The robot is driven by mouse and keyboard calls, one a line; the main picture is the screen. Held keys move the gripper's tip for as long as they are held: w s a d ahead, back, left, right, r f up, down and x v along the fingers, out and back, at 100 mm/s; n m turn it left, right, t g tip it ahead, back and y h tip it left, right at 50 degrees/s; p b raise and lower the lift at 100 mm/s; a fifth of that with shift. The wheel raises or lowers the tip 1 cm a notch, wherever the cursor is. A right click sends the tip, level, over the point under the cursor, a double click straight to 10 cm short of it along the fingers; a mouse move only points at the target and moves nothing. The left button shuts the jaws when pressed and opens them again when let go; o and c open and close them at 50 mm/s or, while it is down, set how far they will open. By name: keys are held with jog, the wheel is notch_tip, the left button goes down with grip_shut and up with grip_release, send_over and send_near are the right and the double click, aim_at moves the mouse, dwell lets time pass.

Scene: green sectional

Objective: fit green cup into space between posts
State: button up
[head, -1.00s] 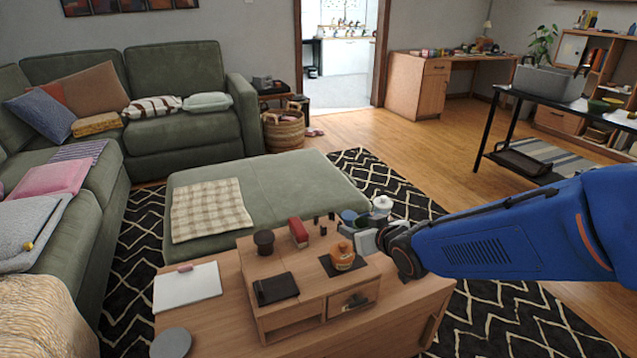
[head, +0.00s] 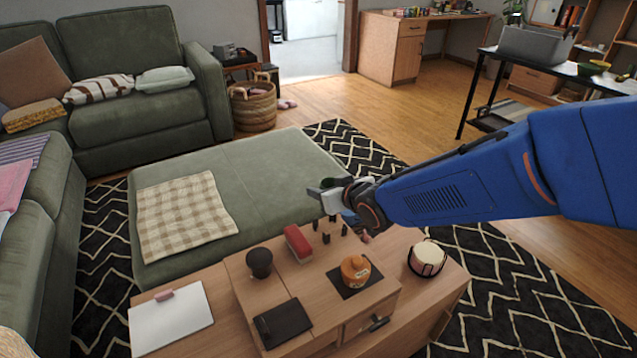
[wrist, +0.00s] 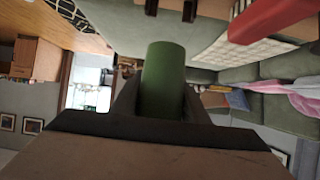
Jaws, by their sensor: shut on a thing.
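The green cup (wrist: 163,80) is between the two fingers of my gripper (wrist: 155,100) in the wrist view. My gripper (head: 330,195) is shut on it. In the head view only a small dark green part of the cup (head: 329,183) shows behind the gripper. Several short dark posts (head: 326,238) stand on the wooden table unit, just below and in front of the gripper in the picture. The cup appears above the posts and apart from them. Two dark posts (wrist: 189,10) also show at the top edge of the wrist view.
The unit also bears a red block (head: 298,243), a dark round-topped object (head: 259,262), an orange pot (head: 355,270) on a dark mat and a black wallet-like item (head: 283,323). A pale drum-shaped object (head: 427,260) stands right. A green ottoman (head: 270,165) lies behind.

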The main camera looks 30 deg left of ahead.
jog(key=shift+f, duration=2.35)
jog(key=shift+s+d, duration=0.1)
jog(key=shift+d, duration=0.1)
jog(key=shift+f, duration=1.55)
dwell(3.1)
jog(key=o, duration=1.1)
jog(key=shift+o, duration=0.2)
